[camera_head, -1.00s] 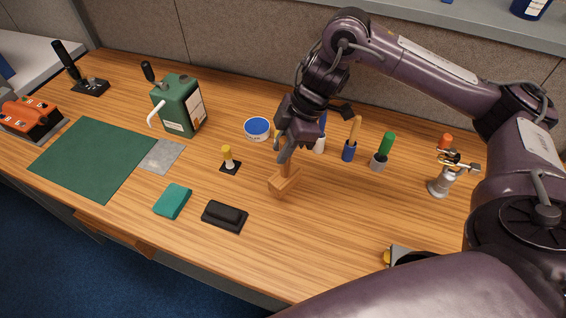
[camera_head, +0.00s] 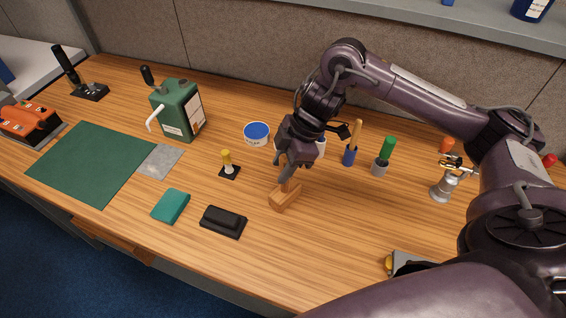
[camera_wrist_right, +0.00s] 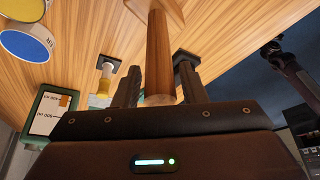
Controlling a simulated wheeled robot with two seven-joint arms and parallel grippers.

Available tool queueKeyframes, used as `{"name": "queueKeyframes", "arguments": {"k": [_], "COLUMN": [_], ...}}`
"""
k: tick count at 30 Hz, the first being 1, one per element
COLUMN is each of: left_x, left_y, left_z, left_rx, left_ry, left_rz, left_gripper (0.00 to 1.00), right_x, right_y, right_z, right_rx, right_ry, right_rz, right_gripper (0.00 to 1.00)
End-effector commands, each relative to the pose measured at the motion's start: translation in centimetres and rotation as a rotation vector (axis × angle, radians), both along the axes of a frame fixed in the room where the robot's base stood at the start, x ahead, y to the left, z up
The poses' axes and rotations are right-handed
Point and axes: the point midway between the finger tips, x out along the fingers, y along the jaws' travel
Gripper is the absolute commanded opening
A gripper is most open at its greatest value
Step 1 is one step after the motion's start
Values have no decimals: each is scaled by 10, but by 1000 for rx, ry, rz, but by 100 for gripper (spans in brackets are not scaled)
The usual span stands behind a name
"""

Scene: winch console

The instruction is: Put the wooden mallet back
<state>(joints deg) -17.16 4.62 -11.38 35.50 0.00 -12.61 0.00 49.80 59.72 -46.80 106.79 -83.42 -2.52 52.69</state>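The wooden mallet (camera_head: 285,197) is upright with its block head down, at the middle of the bench in the head view. In the right wrist view its handle (camera_wrist_right: 159,50) runs between the two fingers, away toward the head at the top edge. My right gripper (camera_head: 289,175) is above the mallet head, pointing down, with its fingers (camera_wrist_right: 158,82) closed on the handle. The fingers hide part of the handle in the head view. I cannot tell whether the mallet head touches the bench. My left gripper is not in view.
A black block (camera_head: 223,221), a teal sponge (camera_head: 171,205) and a yellow-topped peg on a black base (camera_head: 228,165) are left of the mallet. A blue-lidded tub (camera_head: 256,133) and upright-handled tools (camera_head: 387,152) stand behind. Bare wood (camera_head: 330,230) lies right and in front.

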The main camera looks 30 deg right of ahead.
Motion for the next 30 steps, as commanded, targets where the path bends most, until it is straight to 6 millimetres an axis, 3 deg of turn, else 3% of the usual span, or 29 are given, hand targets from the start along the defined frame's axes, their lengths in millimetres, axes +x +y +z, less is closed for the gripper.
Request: {"name": "queueKeyframes", "arguments": {"k": [9, 14, 30], "left_x": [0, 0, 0], "left_y": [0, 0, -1], "left_z": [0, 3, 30], "left_rx": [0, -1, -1], "left_ry": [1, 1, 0], "left_rz": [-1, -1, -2], "left_gripper": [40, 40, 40], "right_x": [0, 0, -9], "right_y": [0, -3, -40], "right_z": [1, 12, 103], "right_rx": [0, -1, -1], "right_ry": [0, -5, -4], "right_rz": [1, 1, -1], "right_gripper": [46, 46, 46]}}
